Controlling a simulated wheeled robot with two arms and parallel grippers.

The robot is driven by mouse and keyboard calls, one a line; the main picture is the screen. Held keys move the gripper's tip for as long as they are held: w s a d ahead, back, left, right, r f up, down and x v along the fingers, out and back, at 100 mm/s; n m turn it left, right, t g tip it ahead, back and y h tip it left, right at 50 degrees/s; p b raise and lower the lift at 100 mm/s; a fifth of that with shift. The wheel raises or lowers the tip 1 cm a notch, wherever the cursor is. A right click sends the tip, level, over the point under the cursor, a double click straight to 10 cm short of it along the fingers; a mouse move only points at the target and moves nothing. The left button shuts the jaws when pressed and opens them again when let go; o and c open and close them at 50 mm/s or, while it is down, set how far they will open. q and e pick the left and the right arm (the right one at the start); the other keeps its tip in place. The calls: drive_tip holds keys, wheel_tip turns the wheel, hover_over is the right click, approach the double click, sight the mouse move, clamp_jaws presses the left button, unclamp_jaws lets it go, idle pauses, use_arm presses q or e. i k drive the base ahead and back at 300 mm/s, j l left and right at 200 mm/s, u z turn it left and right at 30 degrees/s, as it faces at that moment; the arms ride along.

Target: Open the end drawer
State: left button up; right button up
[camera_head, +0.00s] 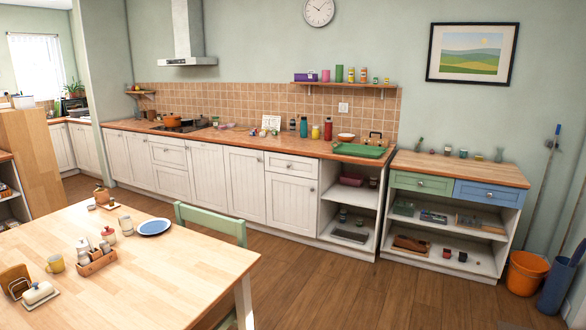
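A low open-shelved unit with a wooden top stands at the right end of the run of cabinets. It has two drawers side by side under its top. The right one, at the end, is a blue drawer (489,194) with a small knob, and its front looks flush with the unit. The left one is a green drawer (421,183), which also looks closed. A white drawer (291,166) at the right end of the long counter looks closed too. Neither of my grippers is in view.
A wooden table (165,270) fills the lower left, with a green chair (210,219) behind it. An orange bucket (525,273) and a blue bin (556,286) stand right of the unit. The wooden floor (370,300) before the unit is clear.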

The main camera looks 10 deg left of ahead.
sight(306, 167)
drive_tip(key=i+j+z, duration=0.15)
drive_tip(key=i, duration=0.5)
drive_tip(key=i+j+z, duration=0.1)
drive_tip(key=i, duration=0.55)
drive_tip(key=i+l, duration=0.1)
drive_tip(key=i, duration=0.5)
drive_tip(key=i+l, duration=0.15)
drive_tip(key=i, duration=0.5)
drive_tip(key=i+l, duration=0.1)
drive_tip(key=i, duration=0.5)
drive_tip(key=i+l, duration=0.15)
drive_tip(key=i, duration=0.5)
drive_tip(key=i+j+u, duration=0.2)
drive_tip(key=i+u, duration=0.2)
drive_tip(key=i, duration=0.3)
drive_tip(key=i+u, duration=0.35)
drive_tip(key=i, duration=0.35)
drive_tip(key=i+j, duration=0.3)
drive_tip(key=j, duration=0.15)
drive_tip(key=i+j, duration=0.3)
drive_tip(key=j, duration=0.15)
drive_tip(key=i+j, duration=0.45)
drive_tip(key=j, duration=0.5)
